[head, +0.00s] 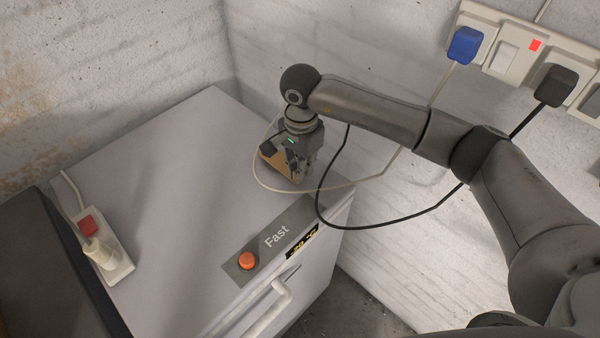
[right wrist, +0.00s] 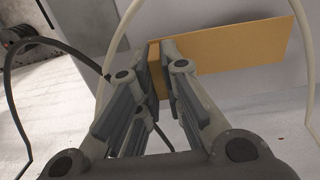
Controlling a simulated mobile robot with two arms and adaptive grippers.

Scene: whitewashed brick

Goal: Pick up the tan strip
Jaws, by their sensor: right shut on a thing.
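The tan strip (head: 270,157) is at the back right of the white freezer's lid, partly hidden by my right gripper (head: 298,172). In the right wrist view the tan strip (right wrist: 236,44) is a flat, plain board reaching to the right from the fingers. My right gripper (right wrist: 160,68) is shut on its left end, with one finger on each side. I cannot tell whether the strip touches the lid. My left gripper is not in view.
A white cable and a black cable (head: 365,228) loop around my right gripper from wall sockets with a blue plug (head: 465,45) and a black plug (head: 556,86). The freezer lid (head: 180,170) has free room; an orange button (head: 247,260) and a power strip (head: 112,262) are nearer.

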